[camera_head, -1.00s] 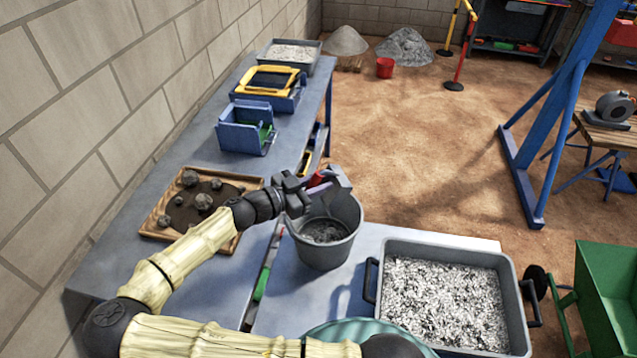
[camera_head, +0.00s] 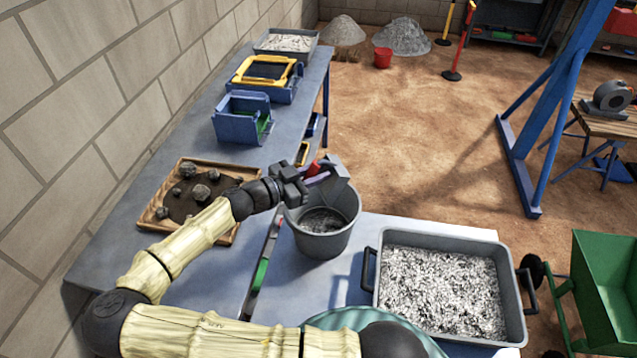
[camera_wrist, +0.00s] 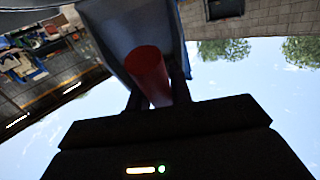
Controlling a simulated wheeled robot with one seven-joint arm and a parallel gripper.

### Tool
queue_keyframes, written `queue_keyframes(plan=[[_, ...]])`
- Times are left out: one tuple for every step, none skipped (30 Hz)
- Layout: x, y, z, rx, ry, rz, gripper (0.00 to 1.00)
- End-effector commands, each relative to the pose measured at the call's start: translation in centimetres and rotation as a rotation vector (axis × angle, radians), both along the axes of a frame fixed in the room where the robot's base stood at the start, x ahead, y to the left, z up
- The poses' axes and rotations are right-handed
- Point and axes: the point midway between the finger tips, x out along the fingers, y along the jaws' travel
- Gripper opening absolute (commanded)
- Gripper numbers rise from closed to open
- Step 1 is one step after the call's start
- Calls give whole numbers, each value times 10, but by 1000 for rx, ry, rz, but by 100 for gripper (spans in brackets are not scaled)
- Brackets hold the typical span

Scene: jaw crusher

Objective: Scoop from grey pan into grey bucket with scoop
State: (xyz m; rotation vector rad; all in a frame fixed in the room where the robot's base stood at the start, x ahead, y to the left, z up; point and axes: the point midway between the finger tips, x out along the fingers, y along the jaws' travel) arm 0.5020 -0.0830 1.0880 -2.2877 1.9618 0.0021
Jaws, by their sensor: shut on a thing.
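The grey pan (camera_head: 508,282) has two black handles and holds grey-white gravel; it sits on the table at the front right. The grey bucket (camera_head: 326,241) stands left of the pan with some grey material at its bottom. My gripper (camera_head: 303,178) is over the bucket's upper left rim, shut on the red handle of the scoop (camera_head: 337,176). The scoop is tilted over the bucket opening; its load, if any, is hidden. In the wrist view the red handle (camera_wrist: 148,75) lies between the fingers, with the grey scoop body (camera_wrist: 120,28) beyond.
A wooden tray (camera_head: 160,226) with several rocks lies left of the bucket. A blue box (camera_head: 240,125) and a grey tray (camera_head: 261,48) stand farther back. A green-handled tool (camera_head: 260,274) lies left of the bucket. A green cart (camera_head: 607,285) stands at right.

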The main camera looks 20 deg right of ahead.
Motion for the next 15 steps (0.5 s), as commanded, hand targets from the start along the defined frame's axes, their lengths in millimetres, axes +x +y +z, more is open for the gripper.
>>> queue_keyframes(plan=[[0,0,0,-1,0,0,0],[0,0,1,0,0,0,0],[0,0,1,4,0,-1,0],[0,0,3,11,-1,-1,0],[0,0,4,22,-2,-1,0],[0,-1,7,41,-2,-2,0],[0,-1,9,60,-5,-3,0],[0,-1,10,79,-5,-3,0],[0,0,13,108,-6,-3,0],[0,0,14,128,-7,-3,0],[0,-1,15,150,-9,-3,0],[0,0,17,176,-8,-2,0],[0,0,18,197,-9,-2,0],[0,0,20,216,-10,-2,0],[0,0,21,243,-11,-3,0]])
